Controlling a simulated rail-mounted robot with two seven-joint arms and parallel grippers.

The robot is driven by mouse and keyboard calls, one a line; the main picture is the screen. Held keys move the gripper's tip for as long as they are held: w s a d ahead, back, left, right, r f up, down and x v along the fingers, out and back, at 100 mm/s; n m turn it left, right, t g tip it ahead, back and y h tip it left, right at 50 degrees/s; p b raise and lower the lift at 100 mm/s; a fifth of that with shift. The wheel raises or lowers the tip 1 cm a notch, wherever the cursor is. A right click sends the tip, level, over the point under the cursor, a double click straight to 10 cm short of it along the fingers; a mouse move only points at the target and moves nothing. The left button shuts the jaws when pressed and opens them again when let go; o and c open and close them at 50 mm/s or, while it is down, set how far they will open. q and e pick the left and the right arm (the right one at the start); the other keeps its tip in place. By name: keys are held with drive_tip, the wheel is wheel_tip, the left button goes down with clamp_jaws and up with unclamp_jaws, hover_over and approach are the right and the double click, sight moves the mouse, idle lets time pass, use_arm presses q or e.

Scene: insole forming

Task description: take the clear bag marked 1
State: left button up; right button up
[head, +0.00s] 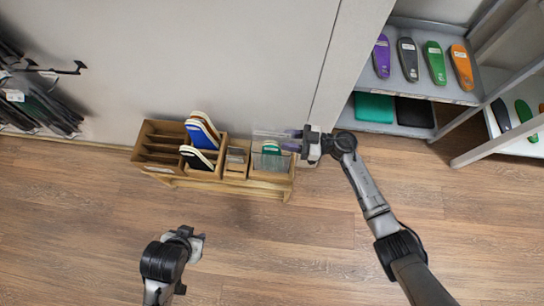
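A clear, see-through bag or sheet (268,136) stands up in the right-hand compartment of a wooden organiser (172,179) against the wall. I cannot read a mark on it. A green item with a white label (271,150) shows in or behind it. My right gripper (294,141) is at the right edge of this clear item, with something purple at its fingertips. I cannot tell whether the fingers touch or hold the bag. My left gripper (196,245) is low over the floor in front of the organiser, away from it, and no object shows in it.
White, blue and black insoles (202,131) stand in the organiser's middle, beside a small compartment of thin cards (235,155). A grey shelf unit (430,90) at right holds coloured insoles. Dark items hang on a rack (40,105) at left. The wood floor is open.

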drive_tip(key=shift+w+a, duration=0.15)
drive_tip(key=shift+a, duration=1.1)
drive_tip(key=shift+d, duration=0.1)
clamp_jaws()
